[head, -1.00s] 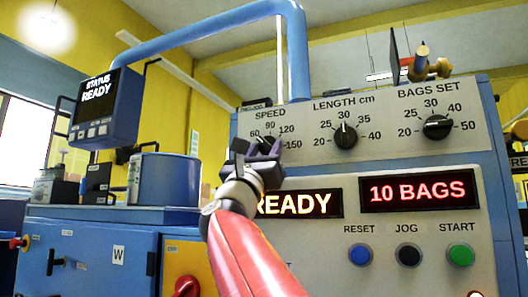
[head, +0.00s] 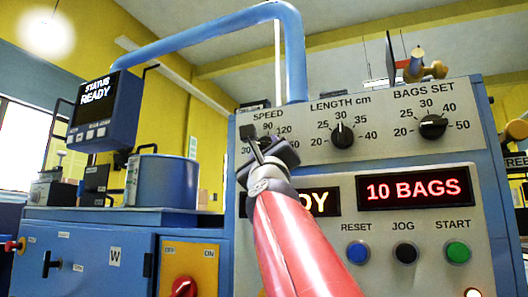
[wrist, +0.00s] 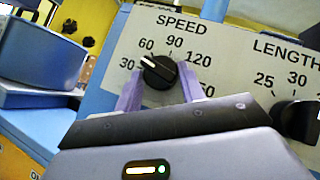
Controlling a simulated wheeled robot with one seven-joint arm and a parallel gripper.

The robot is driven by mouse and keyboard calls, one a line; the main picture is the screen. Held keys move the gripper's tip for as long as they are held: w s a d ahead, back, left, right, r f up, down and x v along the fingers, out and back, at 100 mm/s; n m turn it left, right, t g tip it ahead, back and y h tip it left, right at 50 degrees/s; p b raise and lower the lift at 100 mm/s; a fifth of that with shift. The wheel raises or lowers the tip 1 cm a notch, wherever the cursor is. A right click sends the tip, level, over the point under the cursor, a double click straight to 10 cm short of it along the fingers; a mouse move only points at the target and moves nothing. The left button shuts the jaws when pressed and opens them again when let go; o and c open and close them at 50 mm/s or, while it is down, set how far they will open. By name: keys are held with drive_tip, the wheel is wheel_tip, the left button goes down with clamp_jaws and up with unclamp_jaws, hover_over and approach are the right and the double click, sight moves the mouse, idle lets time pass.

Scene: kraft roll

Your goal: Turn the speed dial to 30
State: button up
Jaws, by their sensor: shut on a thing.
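The black speed dial (wrist: 160,74) is on the grey panel (wrist: 228,82), with a scale marked 30, 60, 90, 120 and 150. Its white pointer line points up and left, between the 30 and 60 marks. My gripper (wrist: 158,86) is shut on the dial, with one purple finger on each side of it. In the head view my gripper (head: 266,148) covers the dial and the lower left of its scale.
The length dial (head: 342,134) and the bags set dial (head: 433,126) are to the right on the same panel. Below are a lit 10 BAGS display (head: 414,188) and blue, black and green buttons. A status screen (head: 98,91) reads READY.

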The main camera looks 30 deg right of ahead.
drive_tip(key=shift+s+d+r+n+y+p, duration=0.1)
drive_tip(key=shift+n+y+p, duration=0.3)
drive_tip(key=shift+n+y, duration=0.7)
drive_tip(key=shift+s+r+n+y+p, duration=0.1)
drive_tip(key=shift+n+y+p, duration=0.25)
drive_tip(key=shift+n+y, duration=0.75)
drive_tip(key=shift+n, duration=0.3)
drive_tip(key=o, duration=1)
drive_tip(key=shift+c, duration=0.2)
drive_tip(key=shift+f, duration=0.15)
drive_tip(key=b+v, duration=0.3)
drive_tip(key=v, duration=0.4)
drive_tip(key=shift+s, duration=0.3)
drive_tip(key=shift+f, duration=0.15)
